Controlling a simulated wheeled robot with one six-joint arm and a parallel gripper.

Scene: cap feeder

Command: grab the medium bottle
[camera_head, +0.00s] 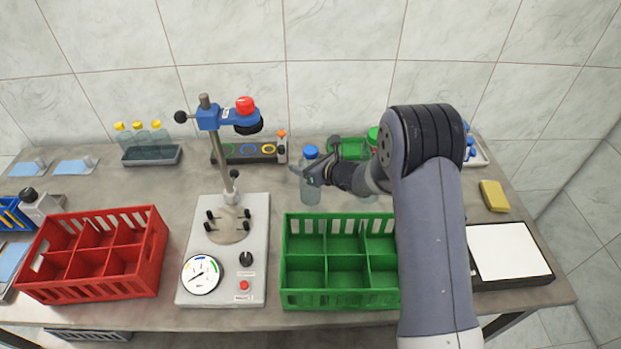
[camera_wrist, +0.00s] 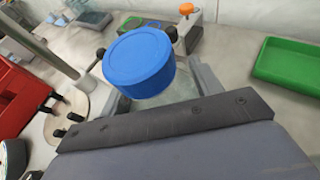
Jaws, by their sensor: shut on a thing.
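A clear bottle with a blue cap (camera_head: 310,192) is upright behind the green crate. My gripper (camera_head: 312,174) reaches in from the right and is shut around this bottle below its cap. In the wrist view, the blue cap (camera_wrist: 138,62) hides much of the bottle and part of the fingers of my gripper (camera_wrist: 150,92). I cannot tell whether the bottle's base touches the table. A green-capped bottle (camera_head: 373,136) stands behind my arm, mostly hidden.
The green crate (camera_head: 284,262) stands in front, its compartments empty where visible. Left of it are the capping stand (camera_head: 228,200) and an empty red crate (camera_head: 100,290). Yellow-capped bottles (camera_head: 140,136) stand at the back left. A green tray (camera_head: 348,141) lies behind my gripper.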

